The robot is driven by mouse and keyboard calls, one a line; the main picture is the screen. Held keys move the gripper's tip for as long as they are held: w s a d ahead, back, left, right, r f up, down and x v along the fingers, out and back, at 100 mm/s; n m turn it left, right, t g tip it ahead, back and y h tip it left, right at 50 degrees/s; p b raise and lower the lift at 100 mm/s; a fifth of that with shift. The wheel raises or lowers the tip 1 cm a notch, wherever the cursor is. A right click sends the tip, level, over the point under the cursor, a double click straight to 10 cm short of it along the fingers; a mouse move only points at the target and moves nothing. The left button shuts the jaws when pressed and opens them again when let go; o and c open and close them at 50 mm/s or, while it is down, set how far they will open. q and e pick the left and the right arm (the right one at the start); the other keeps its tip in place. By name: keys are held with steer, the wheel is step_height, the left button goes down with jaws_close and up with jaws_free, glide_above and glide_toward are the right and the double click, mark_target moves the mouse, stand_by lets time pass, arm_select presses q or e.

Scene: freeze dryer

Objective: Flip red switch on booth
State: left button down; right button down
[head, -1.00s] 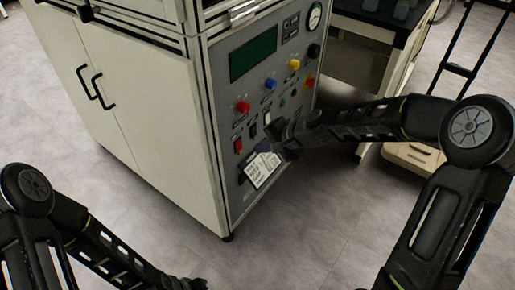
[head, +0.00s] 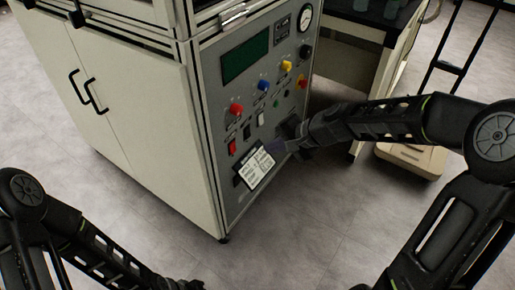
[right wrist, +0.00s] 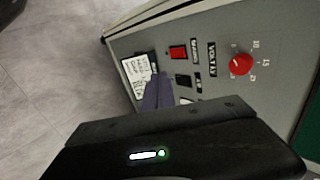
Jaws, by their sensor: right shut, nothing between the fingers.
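The booth (head: 235,190) is a white cabinet with a grey control panel on its right face. The red switch (head: 232,147) is a small rocker low on the panel, below the red knob. It also shows in the right wrist view (right wrist: 178,52). My right gripper (head: 270,149) is at the lower panel, right of and slightly below the red switch, apart from it. Its fingers (right wrist: 156,92) look closed and empty in the right wrist view, pointing near the white label. My left gripper (head: 190,284) is at the bottom edge, away from the booth; its fingers are unclear.
A black switch (head: 247,132) and a white switch (head: 261,119) sit right of the red one. A red knob (head: 236,110) is above. A white label card (head: 256,168) is below. A bench (head: 345,65) stands behind at right. The floor in front is clear.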

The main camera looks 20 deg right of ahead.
mark_target(234, 151)
steer(key=s+a+f+m+y+b, duration=0.15)
steer(key=s+f+m+y, duration=0.4)
steer(key=f+m, duration=0.85)
arm_select(q)
steer(key=f, duration=0.2)
steer(key=b, duration=0.1)
steer(key=shift+w+a+f, duration=0.35)
steer(key=shift+f, duration=0.05)
arm_select(e)
steer(key=w+d+r+m+t, duration=0.1)
steer(key=r+m+t, duration=0.2)
steer(key=m, duration=0.8)
steer(key=w+d+r+m+t, duration=0.2)
steer(key=m+t, duration=0.1)
steer(key=m, duration=0.7)
steer(key=shift+d+r+m, duration=0.15)
steer(key=shift+r+m, duration=0.25)
steer(key=shift+h, duration=0.25)
